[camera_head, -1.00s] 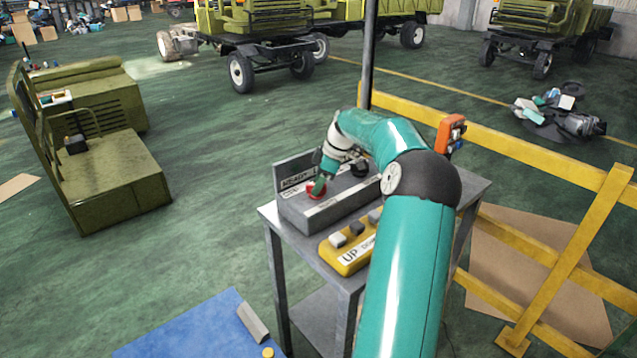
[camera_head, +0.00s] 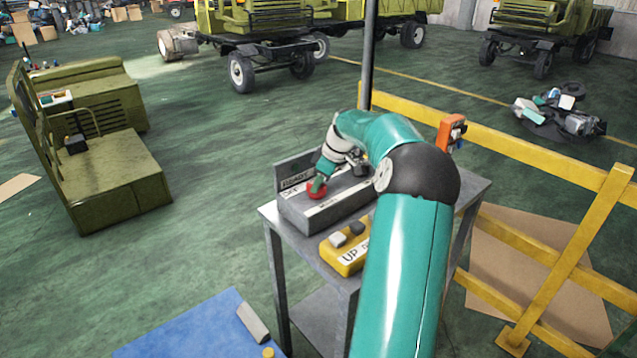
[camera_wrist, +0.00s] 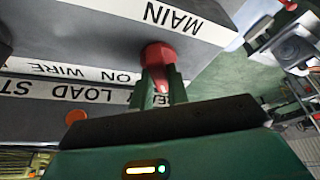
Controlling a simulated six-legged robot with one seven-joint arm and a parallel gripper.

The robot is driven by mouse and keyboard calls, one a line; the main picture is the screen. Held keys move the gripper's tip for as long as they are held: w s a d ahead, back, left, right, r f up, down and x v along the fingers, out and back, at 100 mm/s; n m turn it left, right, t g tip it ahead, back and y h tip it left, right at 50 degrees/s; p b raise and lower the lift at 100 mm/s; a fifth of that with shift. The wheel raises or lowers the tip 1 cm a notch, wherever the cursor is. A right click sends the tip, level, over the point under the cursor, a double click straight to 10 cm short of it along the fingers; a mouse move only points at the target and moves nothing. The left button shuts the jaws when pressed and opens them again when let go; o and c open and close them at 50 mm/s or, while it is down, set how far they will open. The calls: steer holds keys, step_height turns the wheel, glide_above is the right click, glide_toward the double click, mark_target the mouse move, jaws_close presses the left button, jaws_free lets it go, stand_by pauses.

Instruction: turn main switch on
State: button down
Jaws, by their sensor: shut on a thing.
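The red main switch knob (camera_head: 316,191) sits at the left end of the grey control box (camera_head: 325,215). In the wrist view the same red knob (camera_wrist: 158,54) stands beside the white label reading MAIN (camera_wrist: 171,16). My gripper (camera_head: 321,184) reaches down onto the knob from above. In the wrist view my green gripper fingers (camera_wrist: 161,88) are shut on the red knob, hiding part of it. The knob's exact turn position is hard to tell.
The box stands on a grey metal table (camera_head: 268,212). A yellow UP box (camera_head: 345,262) lies in front, partly behind my arm. A yellow railing (camera_head: 560,250) and an orange control unit (camera_head: 451,134) are to the right.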

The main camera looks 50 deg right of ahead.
steer(key=m+h, duration=0.1)
steer(key=m, duration=0.3)
steer(key=shift+a+h, duration=0.15)
steer(key=shift+h, duration=0.25)
steer(key=m+h, duration=0.1)
steer(key=m, duration=0.3)
steer(key=shift+a+r, duration=0.1)
steer(key=shift+a, duration=0.05)
steer(key=m+h, duration=0.1)
steer(key=m, duration=0.1)
steer(key=m+h, duration=0.1)
steer(key=m, duration=0.1)
steer(key=shift+w+a+g, duration=0.1)
steer(key=shift+g, duration=0.2)
steer(key=shift+m+g+h, duration=0.4)
steer(key=shift+m, duration=1.3)
steer(key=c, duration=1.4)
jaws_free()
steer(key=shift+o, duration=0.2)
